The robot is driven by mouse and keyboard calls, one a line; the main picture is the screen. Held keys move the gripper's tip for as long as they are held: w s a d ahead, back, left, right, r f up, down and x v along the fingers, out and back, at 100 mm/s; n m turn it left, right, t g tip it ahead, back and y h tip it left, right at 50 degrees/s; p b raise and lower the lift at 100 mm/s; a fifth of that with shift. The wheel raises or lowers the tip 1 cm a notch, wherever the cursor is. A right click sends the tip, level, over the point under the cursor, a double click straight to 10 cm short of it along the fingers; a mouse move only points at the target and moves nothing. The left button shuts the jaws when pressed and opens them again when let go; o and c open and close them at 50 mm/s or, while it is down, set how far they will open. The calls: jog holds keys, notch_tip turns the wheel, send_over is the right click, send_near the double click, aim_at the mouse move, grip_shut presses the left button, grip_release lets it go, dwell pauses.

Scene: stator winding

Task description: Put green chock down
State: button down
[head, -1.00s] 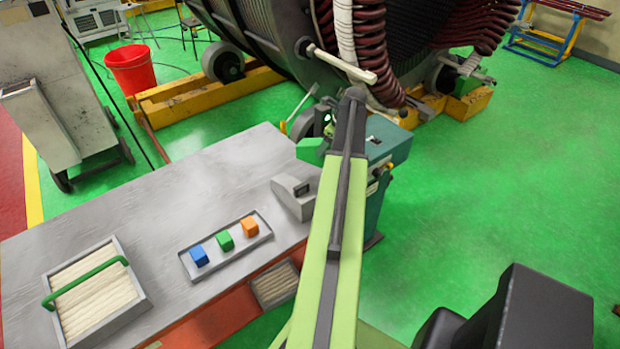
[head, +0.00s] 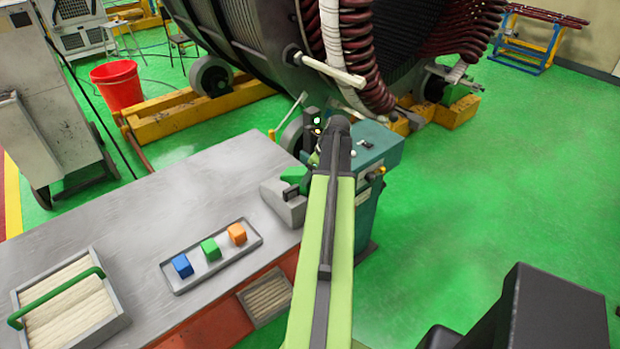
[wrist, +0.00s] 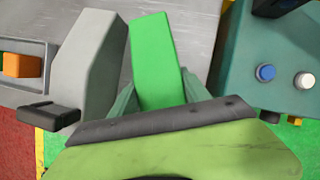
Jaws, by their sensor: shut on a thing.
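The green chock (wrist: 155,55) is a bright green block in the middle of the wrist view, pointing away from me. My gripper (wrist: 158,95) is shut on its near part, with a finger on each side. In the head view a part of the chock (head: 294,174) shows just left of my arm, behind the grey fixture at the table's end. My arm hides most of the gripper there. The chock appears over or near the grey table top (head: 225,175); I cannot tell whether it touches it.
A grey fixture (head: 283,203) with a black handle stands close left of the chock. A teal control box (head: 375,150) with buttons is on the right. A tray (head: 168,267) holds blue, green and orange cubes. A green-handled box (head: 110,325) is at left. The large stator is behind.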

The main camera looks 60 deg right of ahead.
jog(key=shift+f, duration=0.2)
jog(key=c, duration=0.5)
grip_release()
jog(key=shift+r, duration=0.1)
jog(key=shift+r, duration=0.35)
jog(key=p+v, duration=1.1)
jog(key=shift+s+r, duration=0.15)
jog(key=shift+r, duration=0.25)
jog(key=shift+f, duration=0.1)
